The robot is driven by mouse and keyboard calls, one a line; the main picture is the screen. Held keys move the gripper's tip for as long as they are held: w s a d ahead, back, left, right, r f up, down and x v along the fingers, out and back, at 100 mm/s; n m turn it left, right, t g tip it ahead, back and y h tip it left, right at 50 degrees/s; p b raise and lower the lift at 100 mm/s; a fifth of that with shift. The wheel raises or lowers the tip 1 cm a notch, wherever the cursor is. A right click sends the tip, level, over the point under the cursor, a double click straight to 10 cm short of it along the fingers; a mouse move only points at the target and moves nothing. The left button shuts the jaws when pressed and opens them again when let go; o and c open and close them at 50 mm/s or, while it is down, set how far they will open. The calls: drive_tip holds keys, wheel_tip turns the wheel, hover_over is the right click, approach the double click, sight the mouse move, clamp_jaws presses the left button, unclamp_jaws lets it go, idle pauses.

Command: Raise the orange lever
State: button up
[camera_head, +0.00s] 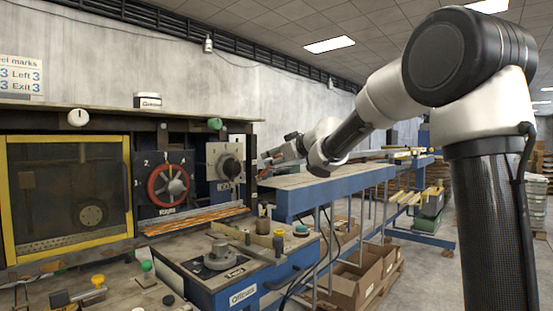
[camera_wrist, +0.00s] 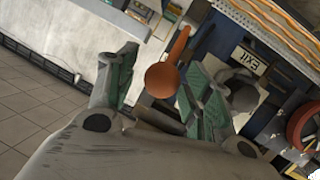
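The orange lever (camera_wrist: 182,48) shows in the wrist view as a slim arm ending in a round ball knob (camera_wrist: 162,80). The knob is in the gap between the two green-padded fingers of my gripper (camera_wrist: 158,68). The fingers are apart, with visible space on the knob's left side; I cannot tell whether the right finger touches it. In the head view my gripper (camera_head: 275,158) is beside the right end of the machine front, near the grey dial panel (camera_head: 226,166). The lever is too small there to make out clearly.
A red handwheel (camera_head: 168,187) and a yellow-framed window (camera_head: 66,247) are on the machine front to the left. A blue conveyor table (camera_head: 335,188) stands to the right. A control box (camera_head: 226,268) with knobs stands in front.

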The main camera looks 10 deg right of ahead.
drive_tip(key=v, duration=1.2)
